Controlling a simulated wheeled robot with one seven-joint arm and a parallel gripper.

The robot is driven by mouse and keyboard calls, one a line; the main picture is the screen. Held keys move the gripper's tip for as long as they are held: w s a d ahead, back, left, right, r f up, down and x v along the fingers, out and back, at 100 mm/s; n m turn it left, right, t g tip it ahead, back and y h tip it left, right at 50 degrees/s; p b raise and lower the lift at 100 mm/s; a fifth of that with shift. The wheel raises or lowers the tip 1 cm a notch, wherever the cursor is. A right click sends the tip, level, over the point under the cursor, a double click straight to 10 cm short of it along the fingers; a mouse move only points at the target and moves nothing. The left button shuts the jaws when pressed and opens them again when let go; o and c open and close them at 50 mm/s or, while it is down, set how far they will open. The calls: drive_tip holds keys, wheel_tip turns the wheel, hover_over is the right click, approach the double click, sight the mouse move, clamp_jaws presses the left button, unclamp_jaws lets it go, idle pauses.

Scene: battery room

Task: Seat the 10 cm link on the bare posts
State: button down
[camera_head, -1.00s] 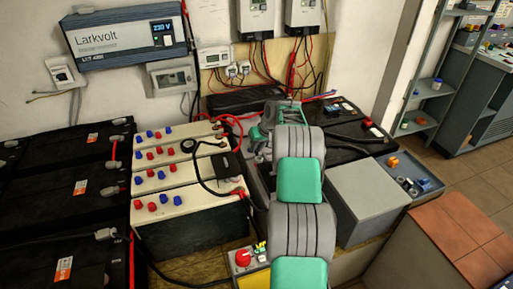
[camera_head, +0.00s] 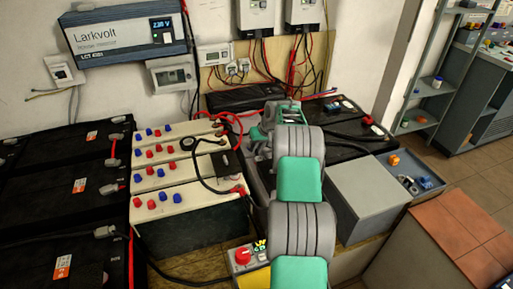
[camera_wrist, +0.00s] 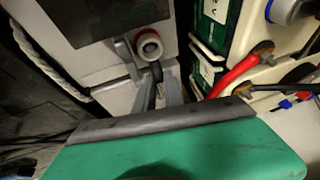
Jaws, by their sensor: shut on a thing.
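My gripper (camera_wrist: 160,88) is shut on a small dark piece (camera_wrist: 157,72); only its end shows between the fingers, and I cannot tell whether it is the 10 cm link. In the head view my green-and-grey wrist is raised beyond the cream batteries, and my arm hides the fingertips. The cream batteries (camera_head: 190,222) carry several red and blue capped posts (camera_head: 153,204). A red cable end (camera_wrist: 238,75) shows right of my fingers in the wrist view. A white round piece with a red ring (camera_wrist: 149,44) is just beyond them. I cannot make out the bare posts.
Black batteries (camera_head: 55,205) stand at the left. A grey box (camera_head: 368,196) and a grey tray (camera_head: 424,184) with an orange block (camera_head: 394,160) are at the right. Black cable loops over the cream batteries. A red button box (camera_head: 243,256) stands in front.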

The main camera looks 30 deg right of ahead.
drive_tip(key=shift+f, duration=0.25)
idle(0.4)
drive_tip(key=c, duration=1.3)
unclamp_jaws()
drive_tip(key=shift+c, duration=0.2)
drive_tip(key=shift+o, duration=0.3)
drive_tip(key=o, duration=0.3)
drive_tip(key=shift+o, duration=0.2)
drive_tip(key=shift+r+p, duration=2.2)
drive_tip(key=shift+r, duration=1.85)
